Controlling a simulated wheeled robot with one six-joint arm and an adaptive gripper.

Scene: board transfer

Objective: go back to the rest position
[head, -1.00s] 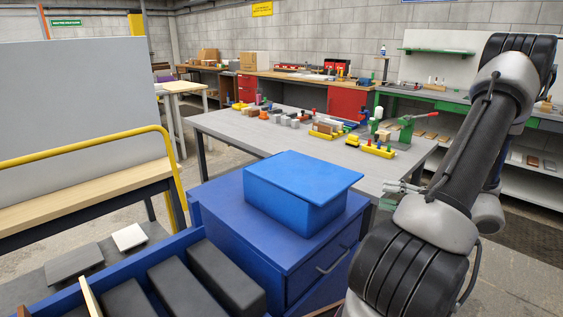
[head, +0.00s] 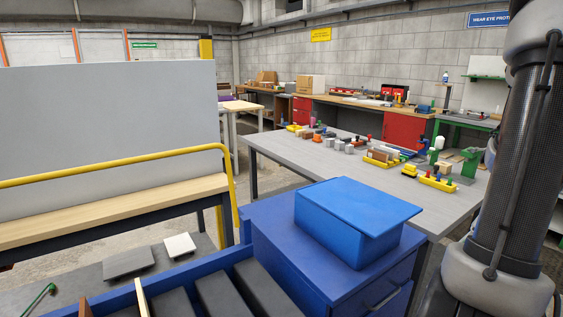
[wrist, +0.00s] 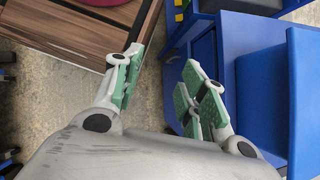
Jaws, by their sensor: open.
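My gripper (wrist: 158,92) shows in the wrist view with its green-padded fingers spread apart and nothing between them. It hangs above the floor, between a brown wooden surface (wrist: 75,40) on the left and the blue cabinet (wrist: 204,45) on the right. In the head view my arm stands along the right edge, and the gripper itself is not visible there.
The blue cabinet (head: 290,232) carries a lighter blue box (head: 350,222) with an overhanging lid. A grey table (head: 300,156) with small parts stands behind it. A yellow rail (head: 110,167) and wooden bench (head: 120,208) are at left.

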